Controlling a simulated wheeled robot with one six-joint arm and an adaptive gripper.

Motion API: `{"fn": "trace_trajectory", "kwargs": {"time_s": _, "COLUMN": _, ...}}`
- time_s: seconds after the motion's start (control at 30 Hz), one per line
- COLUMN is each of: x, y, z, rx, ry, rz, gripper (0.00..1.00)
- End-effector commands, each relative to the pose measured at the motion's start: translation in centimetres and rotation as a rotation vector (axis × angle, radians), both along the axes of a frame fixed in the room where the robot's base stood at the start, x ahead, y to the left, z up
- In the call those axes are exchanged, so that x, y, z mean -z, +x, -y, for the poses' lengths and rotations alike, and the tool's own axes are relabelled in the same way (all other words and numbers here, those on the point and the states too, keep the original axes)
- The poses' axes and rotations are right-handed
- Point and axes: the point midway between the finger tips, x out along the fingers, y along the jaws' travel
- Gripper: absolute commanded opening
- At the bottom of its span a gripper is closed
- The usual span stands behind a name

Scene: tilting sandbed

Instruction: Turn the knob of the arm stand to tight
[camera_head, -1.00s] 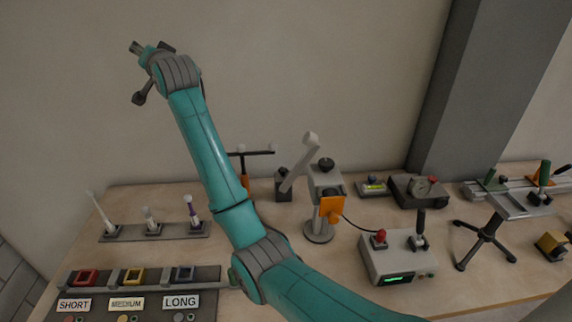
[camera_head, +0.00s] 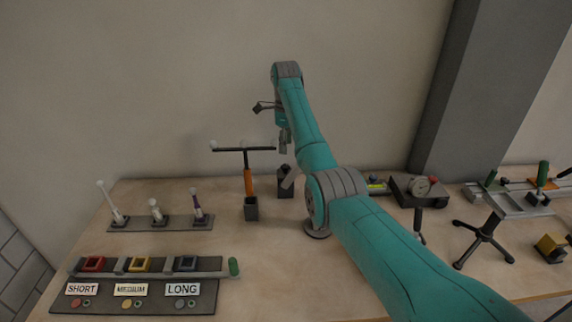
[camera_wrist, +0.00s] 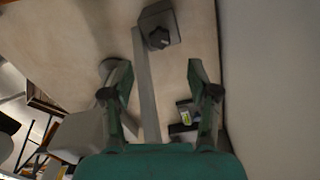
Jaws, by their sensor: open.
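The arm stand (camera_head: 285,188) is a dark grey block at the back of the bench, with a light grey arm (camera_head: 289,176) slanting from it. My own arm covers part of this in the head view. In the wrist view the stand's block (camera_wrist: 176,24) carries a black knob (camera_wrist: 158,39) at the top of the picture, and the long grey arm (camera_wrist: 147,90) runs down between my fingers. My gripper (camera_wrist: 155,70) is open and empty, its fingers apart on either side of the grey arm. In the head view my gripper (camera_head: 284,140) hangs above the stand.
A T-shaped tool (camera_head: 247,180) stands left of the arm stand. A small device with a yellow-green display (camera_wrist: 186,117) is near the right finger. A round base (camera_head: 318,235) shows beneath my arm. The wall is close behind. Bench space at front left of centre is clear.

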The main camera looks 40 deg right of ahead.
Motion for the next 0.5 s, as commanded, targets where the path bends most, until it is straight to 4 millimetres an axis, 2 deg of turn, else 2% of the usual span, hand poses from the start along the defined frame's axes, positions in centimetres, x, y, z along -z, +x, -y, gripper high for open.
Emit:
{"fn": "trace_trajectory", "kwargs": {"time_s": 0.2, "x": 4.1, "y": 0.0, "z": 0.0, "rx": -0.002, "ry": 0.0, "rz": -0.001, "gripper": 0.59}}
{"fn": "trace_trajectory", "kwargs": {"time_s": 0.5, "x": 7.8, "y": 0.0, "z": 0.0, "rx": -0.003, "ry": 0.0, "rz": 0.001, "gripper": 0.59}}
